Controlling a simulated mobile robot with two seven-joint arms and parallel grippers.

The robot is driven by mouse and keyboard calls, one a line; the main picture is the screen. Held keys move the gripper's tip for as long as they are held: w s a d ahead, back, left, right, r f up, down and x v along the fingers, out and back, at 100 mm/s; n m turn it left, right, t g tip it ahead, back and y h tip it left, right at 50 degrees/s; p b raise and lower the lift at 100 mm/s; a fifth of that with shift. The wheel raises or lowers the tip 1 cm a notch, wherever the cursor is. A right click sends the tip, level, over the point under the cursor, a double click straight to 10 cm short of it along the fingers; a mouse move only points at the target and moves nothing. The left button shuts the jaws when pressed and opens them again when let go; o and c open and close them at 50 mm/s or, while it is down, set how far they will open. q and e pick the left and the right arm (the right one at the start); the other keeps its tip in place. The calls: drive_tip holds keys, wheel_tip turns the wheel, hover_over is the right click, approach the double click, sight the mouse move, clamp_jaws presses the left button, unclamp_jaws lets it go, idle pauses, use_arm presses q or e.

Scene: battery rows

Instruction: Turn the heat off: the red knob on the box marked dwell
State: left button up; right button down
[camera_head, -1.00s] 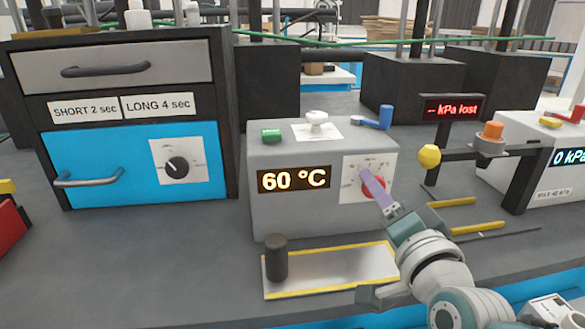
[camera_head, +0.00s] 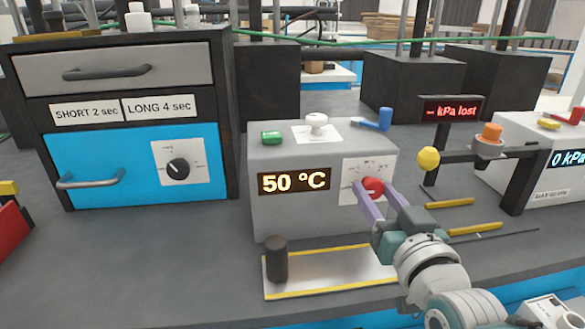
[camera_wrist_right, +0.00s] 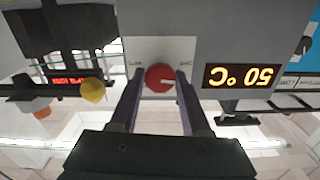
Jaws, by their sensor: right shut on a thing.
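The red knob (camera_head: 373,187) is on a white dial plate on the front of the grey box (camera_head: 290,215), which shows 50 °C in yellow digits. The dial's small print is too blurred to read. My right gripper (camera_head: 374,189) is shut on the red knob, with a purple finger on each side of it. In the right wrist view, turned upside down, the knob (camera_wrist_right: 160,77) sits between the fingertips, with a pale mark on its face. My left gripper is not in view.
A black cabinet (camera_head: 130,135) with a blue drawer and black dial stands left. A yellow-edged plate (camera_head: 330,275) with a dark cylinder (camera_head: 276,260) lies before the grey box. A yellow ball (camera_head: 428,157) on a dark stand is close right of my gripper.

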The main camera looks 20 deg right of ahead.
drive_tip(key=shift+n, duration=0.5)
drive_tip(key=shift+c, duration=1.9)
unclamp_jaws()
drive_tip(key=shift+s+a, duration=0.1)
drive_tip(key=shift+s, duration=0.25)
drive_tip(key=p+v, duration=0.1)
drive_tip(key=v, duration=0.8)
drive_tip(key=shift+p, duration=0.3)
